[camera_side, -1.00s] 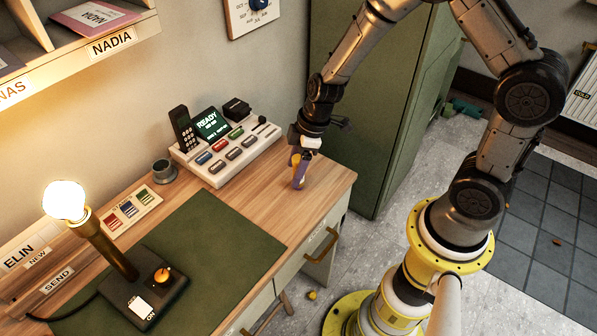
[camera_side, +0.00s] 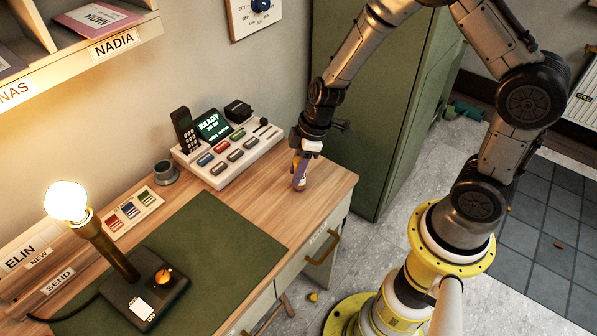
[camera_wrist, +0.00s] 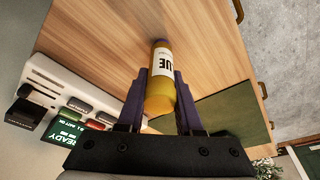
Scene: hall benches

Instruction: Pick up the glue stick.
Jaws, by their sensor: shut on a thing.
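The glue stick (camera_wrist: 161,88) is yellow with a white label reading "UE". In the wrist view it is between the two dark purple fingers of my gripper (camera_wrist: 161,98), which are shut on it. In the side view my gripper (camera_side: 300,172) is over the right end of the wooden desk. There the glue stick is mostly hidden by the fingers, and its lower end is at or close to the desk top. I cannot tell whether it touches the desk.
A button console (camera_side: 228,155) with a phone and a green "READY" screen stands left of my gripper. A green mat (camera_side: 215,250), a lit lamp (camera_side: 66,201) and a small dark cup (camera_side: 165,172) are further left. A green cabinet (camera_side: 375,110) stands behind on the right.

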